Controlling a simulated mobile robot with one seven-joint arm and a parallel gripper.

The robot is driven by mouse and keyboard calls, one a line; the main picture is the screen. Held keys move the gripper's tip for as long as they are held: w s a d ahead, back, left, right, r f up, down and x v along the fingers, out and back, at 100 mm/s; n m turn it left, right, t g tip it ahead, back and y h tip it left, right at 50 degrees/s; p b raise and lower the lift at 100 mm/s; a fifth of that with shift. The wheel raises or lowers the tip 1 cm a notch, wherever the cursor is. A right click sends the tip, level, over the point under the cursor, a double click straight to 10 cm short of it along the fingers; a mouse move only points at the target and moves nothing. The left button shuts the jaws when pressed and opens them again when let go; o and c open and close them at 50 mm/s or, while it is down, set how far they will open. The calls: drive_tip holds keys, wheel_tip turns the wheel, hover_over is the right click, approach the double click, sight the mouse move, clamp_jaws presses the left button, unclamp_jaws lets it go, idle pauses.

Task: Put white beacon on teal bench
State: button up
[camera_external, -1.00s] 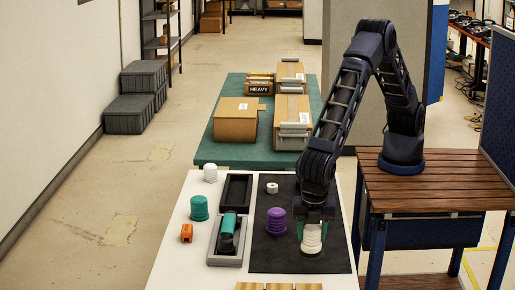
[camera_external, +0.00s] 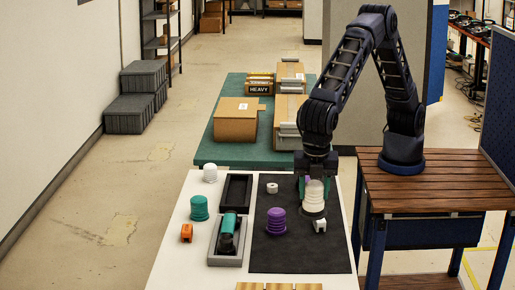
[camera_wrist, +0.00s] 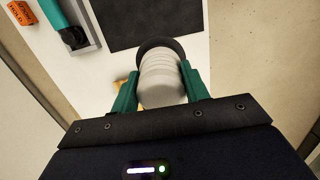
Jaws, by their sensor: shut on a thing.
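The white beacon (camera_external: 314,196), a ribbed white cylinder with a dark base, is held by my gripper (camera_external: 316,180) above the right side of the black mat. The wrist view shows the beacon (camera_wrist: 160,82) between the two teal fingers of my gripper (camera_wrist: 160,88), its dark base pointing away from the wrist. The teal bench (camera_external: 234,160) stands behind the white table, with boxes on it.
Cartons (camera_external: 235,122) and a HEAVY-marked box (camera_external: 260,85) cover much of the bench; bare strips show at its left and front. The white table (camera_external: 178,232) holds purple (camera_external: 276,222) and teal (camera_external: 199,208) beacons, an orange block (camera_external: 187,233) and trays (camera_external: 226,248).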

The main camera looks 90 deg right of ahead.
drive_tip(key=w+d+m, duration=0.4)
drive_tip(key=w+d, duration=1.5)
drive_tip(key=w+d+m, duration=0.2)
drive_tip(key=w+d, duration=0.3)
drive_tip(key=d, duration=0.5)
drive_tip(key=w+d+m, duration=0.1)
drive_tip(key=w+d, duration=0.5)
drive_tip(key=d, duration=0.5)
drive_tip(key=m+y, duration=0.1)
drive_tip(key=m, duration=0.7)
hover_over(238, 152)
wheel_tip(238, 152, down, 20)
drive_tip(key=shift+d+f, duration=0.1)
drive_tip(key=shift+d, duration=0.05)
drive_tip(key=shift+f, duration=0.1)
